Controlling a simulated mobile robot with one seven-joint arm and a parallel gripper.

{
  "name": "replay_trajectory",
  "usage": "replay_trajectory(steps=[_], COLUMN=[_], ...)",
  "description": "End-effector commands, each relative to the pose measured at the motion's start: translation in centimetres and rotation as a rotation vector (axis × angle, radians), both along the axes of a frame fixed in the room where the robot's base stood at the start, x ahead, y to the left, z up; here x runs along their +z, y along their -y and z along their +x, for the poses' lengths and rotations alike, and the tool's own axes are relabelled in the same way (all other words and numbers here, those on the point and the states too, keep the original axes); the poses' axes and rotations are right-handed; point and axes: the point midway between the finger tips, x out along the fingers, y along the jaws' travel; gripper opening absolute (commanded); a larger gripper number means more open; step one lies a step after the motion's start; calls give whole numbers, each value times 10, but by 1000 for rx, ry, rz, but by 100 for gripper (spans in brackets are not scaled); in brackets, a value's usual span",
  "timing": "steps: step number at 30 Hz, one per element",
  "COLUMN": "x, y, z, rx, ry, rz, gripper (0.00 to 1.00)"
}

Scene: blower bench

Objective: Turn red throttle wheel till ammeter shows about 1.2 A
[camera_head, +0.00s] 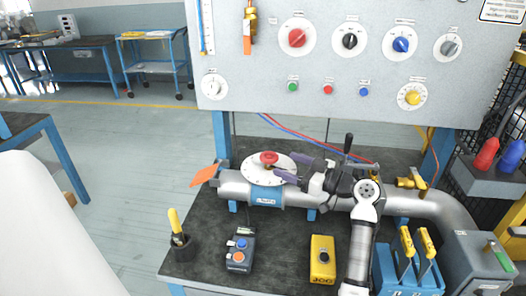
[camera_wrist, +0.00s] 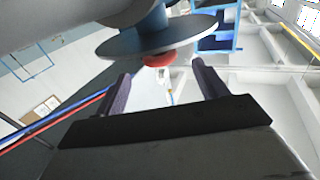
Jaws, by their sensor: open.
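The red throttle wheel (camera_head: 269,157) sits on a round white dial plate (camera_head: 256,173) on top of the grey pipe. In the wrist view the red wheel (camera_wrist: 158,61) shows partly, beyond the rim of the plate (camera_wrist: 130,47). My gripper (camera_head: 289,167) is at the right side of the plate, with its purple fingers pointing towards the wheel. In the wrist view my gripper (camera_wrist: 161,71) is open, with one finger on either side of the red wheel's line. Whether a finger touches the plate cannot be told. I cannot make out an ammeter face in either view.
The panel (camera_head: 330,100) behind holds several knobs, including a red one (camera_head: 297,37). An orange flag (camera_head: 206,174) is at the pipe's left end.

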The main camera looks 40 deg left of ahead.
Motion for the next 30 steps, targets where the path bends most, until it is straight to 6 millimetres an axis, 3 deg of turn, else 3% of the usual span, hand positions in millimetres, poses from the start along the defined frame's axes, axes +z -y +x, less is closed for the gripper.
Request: replay_trajectory(steps=[6, 13, 26, 30], x=[4, 2, 0, 0], y=[-49, -83, -94, -94], z=[-6, -10, -11, -11], rx=[2, 0, -2, -2], ry=[-2, -1, 1, 0], rz=[-1, -1, -1, -1], gripper=[72, 72, 72, 56])
